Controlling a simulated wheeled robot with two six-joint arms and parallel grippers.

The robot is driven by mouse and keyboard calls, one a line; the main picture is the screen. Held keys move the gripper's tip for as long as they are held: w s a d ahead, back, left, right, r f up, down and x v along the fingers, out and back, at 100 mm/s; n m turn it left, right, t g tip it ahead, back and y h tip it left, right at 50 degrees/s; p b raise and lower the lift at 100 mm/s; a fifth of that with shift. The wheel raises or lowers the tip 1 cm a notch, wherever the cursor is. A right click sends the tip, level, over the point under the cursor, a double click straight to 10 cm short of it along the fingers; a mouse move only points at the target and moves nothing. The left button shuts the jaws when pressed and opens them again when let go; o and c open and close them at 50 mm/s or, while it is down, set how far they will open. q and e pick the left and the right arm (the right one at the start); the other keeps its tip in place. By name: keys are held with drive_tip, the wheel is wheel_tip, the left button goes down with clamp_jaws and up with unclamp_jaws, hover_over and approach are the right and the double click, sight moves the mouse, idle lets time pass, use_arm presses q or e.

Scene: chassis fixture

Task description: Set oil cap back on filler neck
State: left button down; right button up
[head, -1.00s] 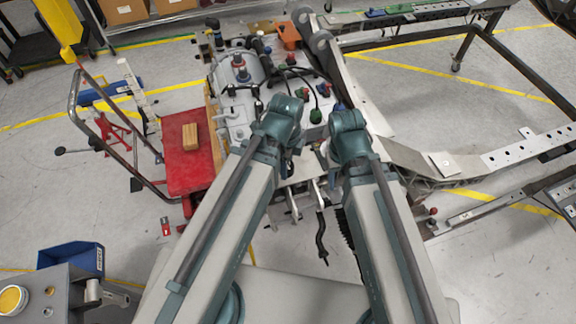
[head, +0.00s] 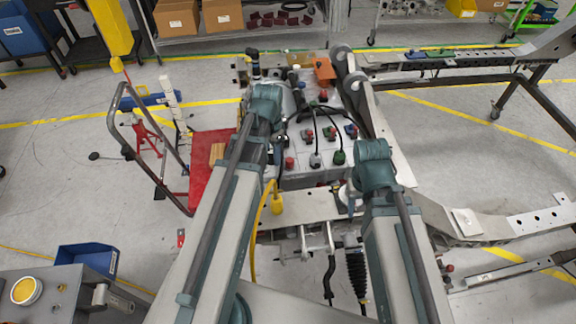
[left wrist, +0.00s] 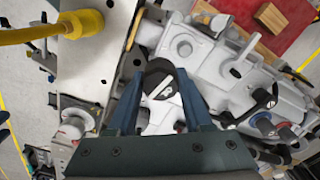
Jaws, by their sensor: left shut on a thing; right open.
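The oil cap (left wrist: 162,84) is a black disc with a white symbol, seen between the fingers in the left wrist view. My left gripper (left wrist: 150,100) is shut on it, over the grey engine block (left wrist: 205,75). In the head view my left gripper (head: 275,152) points down beside the block and is mostly hidden by its own wrist, as is the cap. I cannot pick out the filler neck for certain; the fingers and cap hide what lies beneath. My right gripper (head: 351,203) is open, partly hidden below its wrist, near the front cross rail.
A yellow hose with a thick end (head: 277,204) hangs close to my left gripper and shows in the left wrist view (left wrist: 80,24). A red cart (head: 203,172) stands left. A pale round part (left wrist: 76,124) sits by the rail. Black cables cross the block.

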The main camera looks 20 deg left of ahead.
use_arm(q)
drive_tip(key=a+n, duration=0.1)
drive_tip(key=w+a+n, duration=0.1)
drive_tip(key=a+r+n, duration=0.1)
drive_tip(key=a, duration=0.1)
drive_tip(key=shift+w+a, duration=0.1)
drive_tip(key=shift+w, duration=0.15)
drive_tip(key=shift+f, duration=0.25)
drive_tip(key=shift+f+b, duration=1.95)
drive_tip(key=shift+f, duration=0.2)
drive_tip(key=shift+f+b, duration=0.95)
drive_tip(key=shift+b, duration=0.2)
drive_tip(key=shift+f+b, duration=0.5)
drive_tip(key=shift+c, duration=1.2)
unclamp_jaws()
drive_tip(key=shift+r, duration=0.15)
